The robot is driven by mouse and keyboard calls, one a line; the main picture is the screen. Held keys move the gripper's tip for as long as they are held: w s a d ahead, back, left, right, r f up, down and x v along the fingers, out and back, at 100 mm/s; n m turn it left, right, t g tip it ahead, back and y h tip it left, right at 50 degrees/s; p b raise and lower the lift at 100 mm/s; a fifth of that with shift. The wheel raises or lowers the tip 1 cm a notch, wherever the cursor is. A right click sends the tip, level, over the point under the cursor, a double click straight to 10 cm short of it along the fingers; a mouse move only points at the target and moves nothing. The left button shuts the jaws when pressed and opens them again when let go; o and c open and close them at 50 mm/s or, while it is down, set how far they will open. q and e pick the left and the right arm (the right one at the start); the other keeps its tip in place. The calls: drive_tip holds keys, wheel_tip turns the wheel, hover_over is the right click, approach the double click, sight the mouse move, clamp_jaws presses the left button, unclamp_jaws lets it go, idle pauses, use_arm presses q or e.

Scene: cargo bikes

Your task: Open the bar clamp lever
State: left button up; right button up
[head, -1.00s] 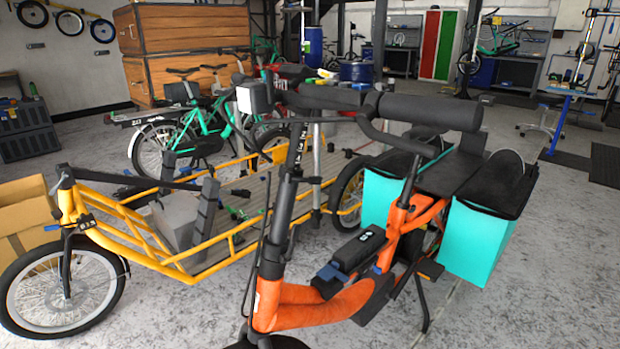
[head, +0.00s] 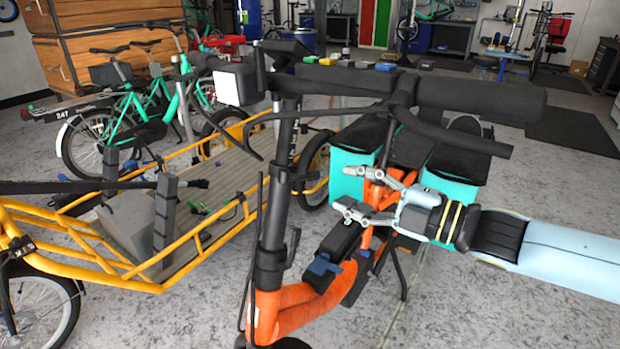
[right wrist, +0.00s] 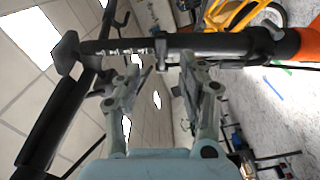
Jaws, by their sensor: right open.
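The orange cargo bike (head: 297,309) stands in the middle of the head view. Its upright black stem (head: 279,175) carries a padded black handlebar (head: 350,78). The stem crosses the right wrist view (right wrist: 225,42), with a dark collar (right wrist: 276,30) near its orange end. A small dark bracket (right wrist: 162,55) on the stem shows between the fingertips; I cannot tell whether it is the clamp lever. My right gripper (head: 356,192) is open and empty, right of the stem and below the handlebar. Its spread fingers also show in the right wrist view (right wrist: 160,78). My left gripper is out of view.
A yellow cargo bike (head: 150,285) stands close on the left. Teal panniers (head: 352,177) sit behind the stem, near my right gripper. Black cables (head: 262,118) hang from the handlebar. Grey floor (head: 520,320) is open at the right.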

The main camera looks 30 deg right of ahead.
sight(315, 177)
drive_tip(key=x, duration=0.3)
drive_tip(key=shift+w+f, duration=0.1)
drive_tip(key=p+x, duration=0.1)
drive_tip(key=x, duration=0.3)
drive_tip(key=shift+w, duration=0.1)
drive_tip(key=shift+w+a, duration=0.1)
drive_tip(key=shift+w, duration=0.25)
drive_tip(key=shift+a, duration=0.1)
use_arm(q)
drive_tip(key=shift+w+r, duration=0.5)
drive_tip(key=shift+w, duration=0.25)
use_arm(e)
clamp_jaws()
